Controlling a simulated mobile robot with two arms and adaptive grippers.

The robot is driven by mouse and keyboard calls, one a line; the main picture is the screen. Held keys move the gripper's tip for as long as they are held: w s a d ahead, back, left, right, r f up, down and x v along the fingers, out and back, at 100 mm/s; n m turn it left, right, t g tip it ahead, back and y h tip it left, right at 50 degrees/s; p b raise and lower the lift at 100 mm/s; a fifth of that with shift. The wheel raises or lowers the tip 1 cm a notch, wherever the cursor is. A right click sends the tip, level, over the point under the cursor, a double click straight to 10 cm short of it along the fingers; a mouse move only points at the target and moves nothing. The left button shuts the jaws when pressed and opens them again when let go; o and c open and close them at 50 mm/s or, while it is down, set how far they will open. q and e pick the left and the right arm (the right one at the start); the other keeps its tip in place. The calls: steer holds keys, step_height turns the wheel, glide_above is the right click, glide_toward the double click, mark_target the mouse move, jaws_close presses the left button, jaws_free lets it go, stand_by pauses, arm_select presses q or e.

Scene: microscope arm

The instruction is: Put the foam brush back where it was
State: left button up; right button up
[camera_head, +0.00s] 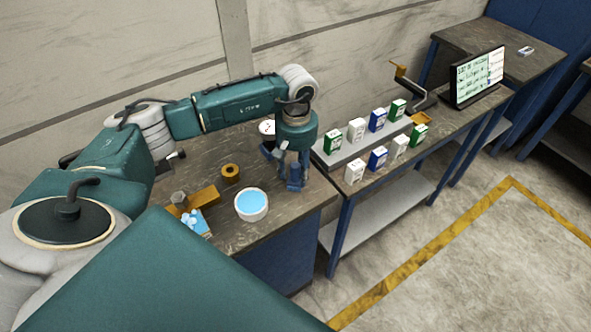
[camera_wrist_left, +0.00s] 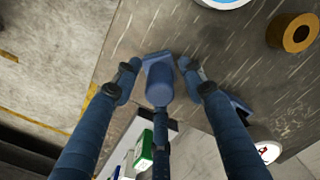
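My left gripper (camera_head: 292,178) hangs over the near right part of the wooden bench (camera_head: 285,216). In the left wrist view its outer blue fingers (camera_wrist_left: 160,72) stand apart. A dark blue piece with a blocky end (camera_wrist_left: 158,62) shows between them, with clear gaps on both sides. I cannot tell whether it is a separate object or the third finger. I cannot make out a foam brush for certain. Another dark blue item (camera_wrist_left: 240,108) lies beside the right finger, partly hidden. My right gripper is out of view.
A white bowl of blue liquid (camera_head: 252,205), a tan ring (camera_head: 231,173), a brown block (camera_head: 205,197) and a blue-and-white item (camera_head: 194,222) lie left of the gripper. Small boxes (camera_head: 355,170) stand on the adjoining bench to the right, with a screen (camera_head: 478,77) beyond.

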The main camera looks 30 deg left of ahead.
arm_select(q)
steer(key=shift+r, duration=0.25)
steer(key=r+b, duration=0.1)
steer(key=r, duration=0.2)
steer(key=r+b, duration=0.1)
steer(key=r, duration=0.3)
steer(key=r+b, duration=0.1)
steer(key=r, duration=0.2)
steer(key=shift+w+r+b, duration=0.15)
steer(key=shift+w+b, duration=0.1)
steer(key=shift+b, duration=0.15)
steer(key=shift+r, duration=0.75)
